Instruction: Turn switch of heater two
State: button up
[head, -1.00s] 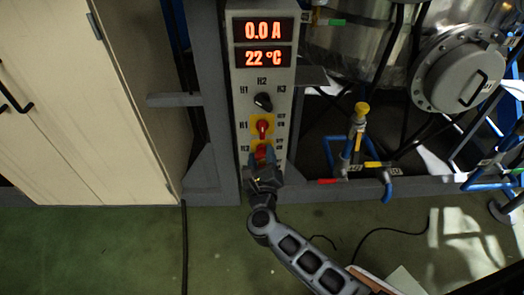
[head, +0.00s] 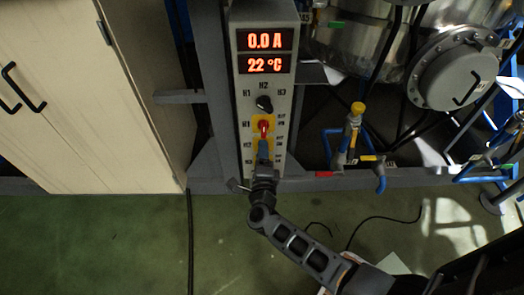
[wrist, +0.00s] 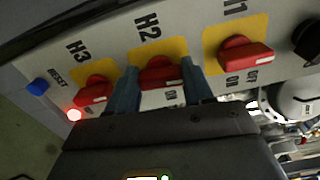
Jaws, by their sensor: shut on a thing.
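The heater two switch is a red knob (wrist: 162,72) on a yellow plate marked H2, in the middle of the wrist view. My gripper (wrist: 160,85) has its blue-grey fingers on both sides of this knob and is shut on it. In the head view my gripper (head: 263,152) reaches the front of the control panel (head: 245,110) from below and hides the H2 knob. The red H1 knob (head: 264,127) shows just above the fingers. In the wrist view the H1 knob (wrist: 245,53) is right of the gripper and the H3 knob (wrist: 93,90) is left.
The panel display (head: 265,52) reads 0.0 A and 22 °C. A black selector (head: 264,103) is below it. A blue button (wrist: 38,87) marked RESET is beyond H3. A cabinet (head: 90,90) stands left; valves and pipes (head: 355,135) stand right. Green floor is open in front.

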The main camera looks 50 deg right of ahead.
jog(key=shift+n, duration=0.5)
jog(key=shift+f+p, duration=0.1)
jog(key=shift+p, duration=0.2)
jog(key=o, duration=1)
jog(key=shift+o, duration=0.2)
jog(key=v, duration=0.7)
jog(key=shift+s+a, duration=0.25)
jog(key=shift+a, duration=0.1)
